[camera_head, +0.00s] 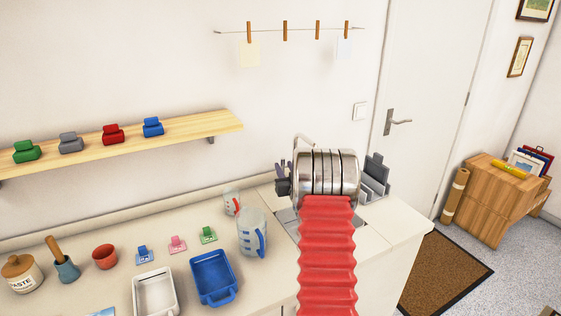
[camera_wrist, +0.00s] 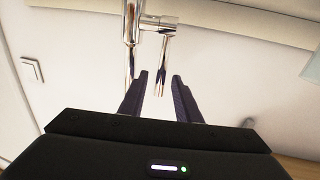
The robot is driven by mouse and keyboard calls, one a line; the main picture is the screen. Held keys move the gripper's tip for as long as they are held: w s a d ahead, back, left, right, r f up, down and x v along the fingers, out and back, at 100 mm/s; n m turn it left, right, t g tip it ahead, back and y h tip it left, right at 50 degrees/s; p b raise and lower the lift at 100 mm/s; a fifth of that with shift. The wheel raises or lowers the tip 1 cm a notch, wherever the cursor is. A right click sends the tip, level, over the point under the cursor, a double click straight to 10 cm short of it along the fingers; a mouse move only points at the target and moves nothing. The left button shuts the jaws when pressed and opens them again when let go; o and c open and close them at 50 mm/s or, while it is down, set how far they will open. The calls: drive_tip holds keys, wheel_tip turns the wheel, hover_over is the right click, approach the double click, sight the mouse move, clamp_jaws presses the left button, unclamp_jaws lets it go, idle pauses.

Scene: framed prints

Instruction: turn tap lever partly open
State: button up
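The chrome tap (camera_wrist: 130,35) shows at the top of the wrist view, with a short cross-piece to its right. A thinner chrome piece (camera_wrist: 163,60) runs down from that cross-piece and ends in the gap between my fingers; it looks like the lever. My gripper (camera_wrist: 162,77) is open, one dark finger on each side of this thin piece. I see a gap on both sides and cannot tell any contact. In the head view only the curved top of the tap (camera_head: 305,139) shows; my arm hides the rest and most of my gripper.
A clear measuring jug (camera_head: 252,232) and a smaller cup (camera_head: 231,202) stand left of my arm on the counter. A blue tray (camera_head: 215,277) and a white tray (camera_head: 155,297) lie nearer. A wooden shelf (camera_head: 190,127) is on the wall; a door (camera_head: 428,90) is at right.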

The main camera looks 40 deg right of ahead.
drive_tip(key=x, duration=0.6)
drive_tip(key=shift+w, duration=0.25)
drive_tip(key=shift+d, duration=0.1)
drive_tip(key=shift+c, duration=0.3)
clamp_jaws()
drive_tip(key=shift+s+d, duration=0.15)
